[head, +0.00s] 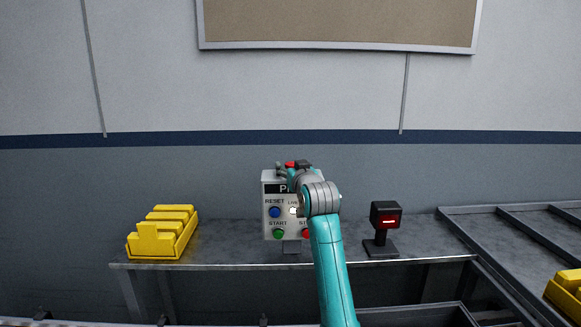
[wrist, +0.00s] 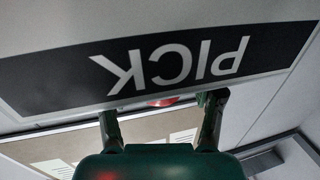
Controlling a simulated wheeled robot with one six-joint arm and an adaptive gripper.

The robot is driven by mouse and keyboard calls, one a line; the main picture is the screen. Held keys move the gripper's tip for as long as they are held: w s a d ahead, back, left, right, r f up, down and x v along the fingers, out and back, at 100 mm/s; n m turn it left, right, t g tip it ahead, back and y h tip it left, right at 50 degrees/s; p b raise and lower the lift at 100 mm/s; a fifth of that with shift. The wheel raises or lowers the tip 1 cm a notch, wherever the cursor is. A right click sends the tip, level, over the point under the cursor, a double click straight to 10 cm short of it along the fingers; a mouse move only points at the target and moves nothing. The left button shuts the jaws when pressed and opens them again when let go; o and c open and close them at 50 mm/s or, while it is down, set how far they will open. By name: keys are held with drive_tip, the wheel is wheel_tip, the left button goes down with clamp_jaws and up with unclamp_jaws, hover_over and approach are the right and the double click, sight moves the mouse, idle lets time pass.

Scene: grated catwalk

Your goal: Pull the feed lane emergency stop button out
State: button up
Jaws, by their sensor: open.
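A pale control box (head: 271,228) stands on the grey bench. Its dark label starts with "P" in the head view and reads "PICK" (wrist: 170,63), upside down, in the wrist view. A red button (head: 290,164) shows at the top of the box; part of it (wrist: 163,102) also shows past the label's edge in the wrist view. My gripper (wrist: 163,106) is open, with one finger on each side of that red part in the picture. I cannot tell whether the fingers touch it. My arm hides the box's right side. No "feed lane" label is readable.
The box face has a blue RESET button (head: 274,212), a white lamp (head: 293,211), a green START button (head: 278,233) and a partly hidden red one (head: 306,233). A black device with a red display (head: 385,221) stands right. Yellow bins (head: 160,243) sit left.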

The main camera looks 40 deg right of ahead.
drive_tip(key=c, duration=1.2)
drive_tip(key=shift+r, duration=0.9)
drive_tip(key=o, duration=1.2)
drive_tip(key=v, duration=1.2)
drive_tip(key=shift+f, duration=0.1)
